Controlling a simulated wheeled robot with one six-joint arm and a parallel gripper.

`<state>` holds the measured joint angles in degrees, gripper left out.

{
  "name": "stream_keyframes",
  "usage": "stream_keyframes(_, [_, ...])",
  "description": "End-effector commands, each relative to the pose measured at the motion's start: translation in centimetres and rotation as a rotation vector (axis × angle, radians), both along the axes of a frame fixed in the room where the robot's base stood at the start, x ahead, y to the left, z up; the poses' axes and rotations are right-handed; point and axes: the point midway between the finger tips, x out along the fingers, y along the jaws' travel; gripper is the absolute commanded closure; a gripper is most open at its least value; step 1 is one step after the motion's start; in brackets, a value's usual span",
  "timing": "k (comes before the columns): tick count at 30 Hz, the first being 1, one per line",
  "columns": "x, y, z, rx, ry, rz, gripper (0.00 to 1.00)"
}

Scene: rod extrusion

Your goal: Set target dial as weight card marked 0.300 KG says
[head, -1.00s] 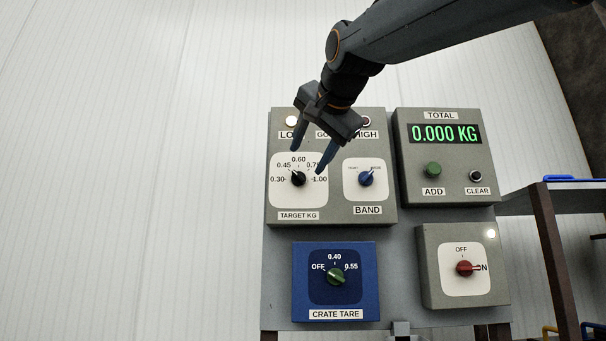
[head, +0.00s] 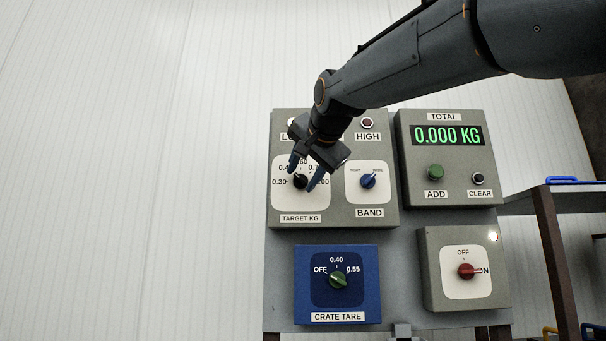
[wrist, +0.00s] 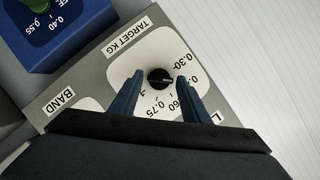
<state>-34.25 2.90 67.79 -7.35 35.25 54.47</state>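The target dial is a black knob (head: 300,181) on a white scale plate labelled TARGET KG, marked from 0.30 to 1.00. It also shows in the wrist view (wrist: 160,78). Its pointer seems to face roughly toward 0.45, though the fingers cover part of the scale. My gripper (head: 302,177) is at the dial, with its blue fingers apart. In the wrist view the fingertips (wrist: 160,75) lie on either side of the knob with gaps; I cannot tell the depth between them. No weight card is in view.
The blue BAND knob (head: 368,181) is close to the right of the dial. The TOTAL box (head: 450,160) reads 0.000 KG. Below are the blue CRATE TARE box (head: 305,290) and the red switch (head: 465,271) at ON. The left wall side is clear.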

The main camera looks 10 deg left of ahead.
Motion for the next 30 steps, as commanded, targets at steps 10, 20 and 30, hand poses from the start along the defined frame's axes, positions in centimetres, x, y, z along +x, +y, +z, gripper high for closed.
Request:
stream_keyframes(10, [-0.05,0.04,0.04,-0.006,-0.001,0.001,0.9])
stream_keyframes(20, [-0.12,0.24,0.31,-0.136,-0.031,0.001,0.9])
stream_keyframes(30, [-0.18,0.49,0.47,-0.412,-0.099,0.001,0.9])
